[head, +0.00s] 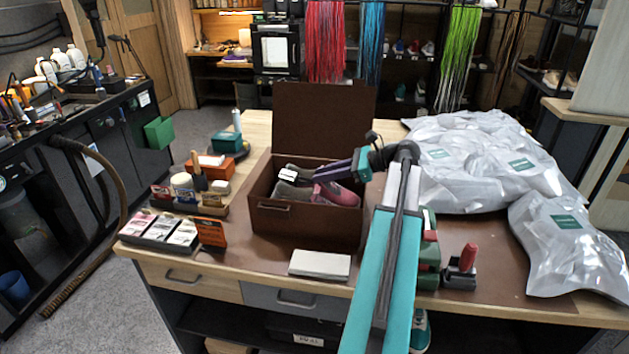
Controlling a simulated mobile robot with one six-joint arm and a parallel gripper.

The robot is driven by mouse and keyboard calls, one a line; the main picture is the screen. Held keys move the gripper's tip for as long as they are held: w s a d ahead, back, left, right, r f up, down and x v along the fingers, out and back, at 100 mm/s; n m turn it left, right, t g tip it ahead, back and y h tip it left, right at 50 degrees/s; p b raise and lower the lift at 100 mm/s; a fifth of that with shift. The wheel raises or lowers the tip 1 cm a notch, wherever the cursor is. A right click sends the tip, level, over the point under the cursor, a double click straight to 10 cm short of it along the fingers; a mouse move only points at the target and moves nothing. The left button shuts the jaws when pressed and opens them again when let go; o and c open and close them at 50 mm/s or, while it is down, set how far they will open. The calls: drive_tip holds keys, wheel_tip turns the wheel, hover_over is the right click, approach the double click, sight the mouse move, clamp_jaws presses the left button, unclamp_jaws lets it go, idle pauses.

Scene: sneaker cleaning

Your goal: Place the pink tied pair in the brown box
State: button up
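The brown box (290,222) stands on the workbench with its lid (322,118) raised at the back. Inside its opening are a pink shoe (338,194) on the right and greyish shoes (290,192) on the left. A small white tag (287,174) shows at the upper left of the shoes. I cannot make out the tie or a second pink shoe. My gripper (314,180) reaches in from the right, over the box opening and right at the shoes. Its fingertips are small and partly hidden against them, so I cannot tell whether they hold anything.
Large grey-white plastic bags (480,160) fill the bench's right side. A pale block (320,264) lies in front of the box. Left of it are a tray of small packs (170,230) and an orange box (209,168). A red-topped item (466,262) stands right of my arm.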

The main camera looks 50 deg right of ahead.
drive_tip(key=b+v, duration=0.1)
drive_tip(key=v, duration=0.7)
drive_tip(key=shift+s, duration=0.2)
idle(0.6)
